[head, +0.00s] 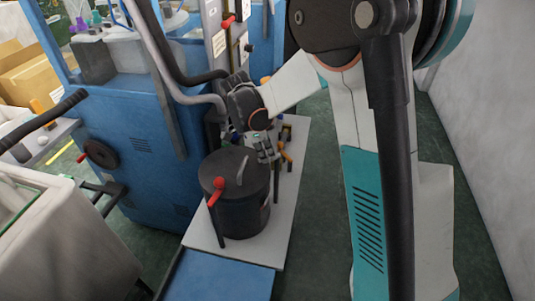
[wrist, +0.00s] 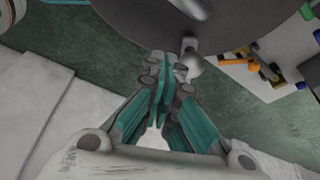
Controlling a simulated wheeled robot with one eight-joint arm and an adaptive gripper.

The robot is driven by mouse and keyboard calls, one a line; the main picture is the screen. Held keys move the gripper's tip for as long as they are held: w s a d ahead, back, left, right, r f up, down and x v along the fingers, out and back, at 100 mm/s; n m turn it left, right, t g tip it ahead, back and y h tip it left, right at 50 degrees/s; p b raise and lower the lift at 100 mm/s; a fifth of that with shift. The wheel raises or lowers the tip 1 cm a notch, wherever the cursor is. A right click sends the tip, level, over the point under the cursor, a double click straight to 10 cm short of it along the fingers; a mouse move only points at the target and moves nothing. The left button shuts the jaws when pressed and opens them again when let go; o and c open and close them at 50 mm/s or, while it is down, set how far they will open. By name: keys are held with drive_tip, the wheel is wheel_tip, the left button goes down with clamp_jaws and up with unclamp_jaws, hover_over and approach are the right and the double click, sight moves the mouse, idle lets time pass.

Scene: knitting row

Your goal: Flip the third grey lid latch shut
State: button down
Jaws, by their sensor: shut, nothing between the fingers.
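A dark round pot (head: 236,205) with a lid stands on a pale board. A grey curved handle (head: 243,170) rises from the lid, and a lever with a red knob (head: 218,184) is at its front left. My gripper (head: 268,156) is at the pot's far right edge, fingers pointing down. In the wrist view my gripper (wrist: 163,75) is shut and empty, its tips close to a rounded grey part (wrist: 189,62) at the rim of the dark lid (wrist: 150,18). This part may be a lid latch; I cannot tell its number or whether it touches my fingers.
Small orange and yellow fittings (head: 286,156) stand on the pale board (head: 290,195) behind the pot. A blue machine (head: 145,140) stands on the left. A white wall (head: 490,120) is on the right, with green floor before it.

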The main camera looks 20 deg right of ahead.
drive_tip(key=shift+r, duration=0.1)
drive_tip(key=v, duration=1.1)
drive_tip(key=shift+r, duration=0.4)
drive_tip(key=shift+s+a, duration=0.1)
drive_tip(key=shift+s, duration=0.05)
